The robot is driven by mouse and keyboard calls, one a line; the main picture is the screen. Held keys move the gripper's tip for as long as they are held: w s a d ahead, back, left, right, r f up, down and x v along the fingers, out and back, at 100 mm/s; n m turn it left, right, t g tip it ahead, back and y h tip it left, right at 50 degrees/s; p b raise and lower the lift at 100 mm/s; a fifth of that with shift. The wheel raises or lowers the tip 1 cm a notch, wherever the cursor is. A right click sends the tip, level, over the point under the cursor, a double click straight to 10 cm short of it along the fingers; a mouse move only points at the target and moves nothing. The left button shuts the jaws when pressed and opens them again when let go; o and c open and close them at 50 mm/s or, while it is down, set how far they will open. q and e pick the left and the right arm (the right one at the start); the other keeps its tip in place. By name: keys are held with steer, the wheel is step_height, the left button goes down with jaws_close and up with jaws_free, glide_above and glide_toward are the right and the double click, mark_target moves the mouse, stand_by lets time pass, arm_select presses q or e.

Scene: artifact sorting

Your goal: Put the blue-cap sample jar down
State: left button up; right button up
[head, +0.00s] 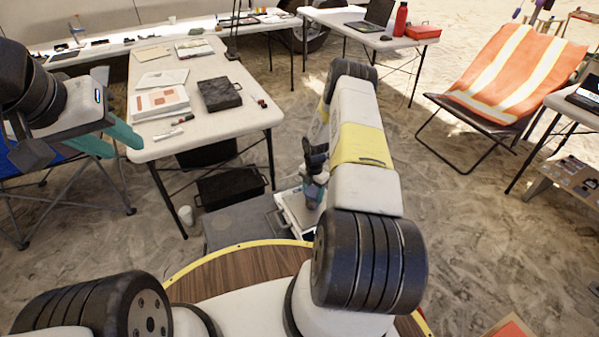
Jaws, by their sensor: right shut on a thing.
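My right arm reaches forward and down over the middle of the picture.
The near white table (235,122) holds a black case (219,94), papers and markers. An orange chair (520,75) and a side table stand right. Floor right of my arm is clear.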

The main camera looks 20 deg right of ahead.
steer(key=o, duration=1.5)
steer(key=shift+f, duration=0.1)
steer(key=s+a+r+m+t, duration=0.1)
steer(key=s+a+r+m, duration=0.15)
steer(key=r, duration=1.15)
steer(key=s+a+r+m+t, duration=0.15)
steer(key=r+m, duration=0.25)
steer(key=r, duration=1)
steer(key=s+a+r+m, duration=0.1)
steer(key=a+r+m, duration=0.2)
steer(key=r, duration=1.1)
steer(key=s+a+r+m+t, duration=0.1)
steer(key=s+a+r+m, duration=0.15)
steer(key=s+r, duration=0.35)
steer(key=s+a+r+m+t, duration=0.1)
steer(key=s+a+r+m, duration=0.1)
steer(key=s+r+m, duration=0.25)
steer(key=s+a+r+m+t+y, duration=0.1)
steer(key=s+a+r+m, duration=0.1)
steer(key=s, duration=0.5)
steer(key=s+a+r+m+y, duration=0.1)
steer(key=s+a+r+m, duration=0.1)
steer(key=s+m, duration=0.3)
steer(key=s, duration=0.2)
steer(key=shift+s+a+r+t, duration=0.2)
steer(key=shift+s+a+t, duration=0.15)
steer(key=shift+a, duration=0.05)
